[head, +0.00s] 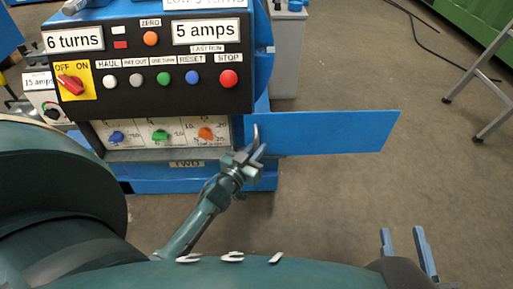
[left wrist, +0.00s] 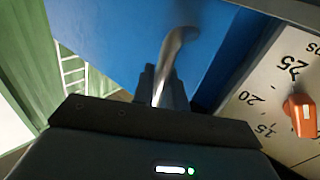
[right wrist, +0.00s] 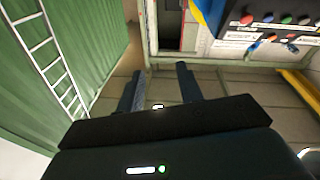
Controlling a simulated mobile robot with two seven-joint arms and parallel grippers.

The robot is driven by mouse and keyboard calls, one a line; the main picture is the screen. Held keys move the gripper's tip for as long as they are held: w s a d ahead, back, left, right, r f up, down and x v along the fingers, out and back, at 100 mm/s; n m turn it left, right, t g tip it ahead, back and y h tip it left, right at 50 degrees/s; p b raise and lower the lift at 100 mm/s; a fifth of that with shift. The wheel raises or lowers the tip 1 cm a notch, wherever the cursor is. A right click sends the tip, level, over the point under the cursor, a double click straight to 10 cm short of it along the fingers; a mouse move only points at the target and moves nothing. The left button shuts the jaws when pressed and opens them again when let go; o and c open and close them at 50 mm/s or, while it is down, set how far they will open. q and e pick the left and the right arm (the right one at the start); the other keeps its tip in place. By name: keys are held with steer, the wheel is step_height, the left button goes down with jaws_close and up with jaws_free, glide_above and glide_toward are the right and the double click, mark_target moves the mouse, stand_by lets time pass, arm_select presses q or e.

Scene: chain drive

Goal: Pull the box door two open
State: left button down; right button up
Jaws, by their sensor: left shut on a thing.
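The blue door (head: 330,132) of box two stands swung out to the right, and the white dial panel (head: 135,133) inside shows above the TWO label (head: 187,164). My left gripper (head: 250,158) is at the door's left end, shut on its curved metal handle (left wrist: 172,62). The blue door face (left wrist: 120,32) fills the upper middle of the left wrist view. My right gripper (head: 405,245) is open and empty, low at the right and well away from the door. Its two fingers also show apart in the right wrist view (right wrist: 160,88).
The control panel (head: 150,65) with several buttons and a red OFF/ON switch is above the box. A grey cabinet (head: 287,50) stands behind. A ladder (head: 480,85) and a cable (head: 420,35) are at the right. The floor right of the door is clear.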

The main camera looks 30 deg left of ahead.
arm_select(q)
steer(key=shift+d, duration=0.1)
steer(key=c, duration=1.5)
jaws_free()
arm_select(e)
steer(key=shift+r, duration=0.1)
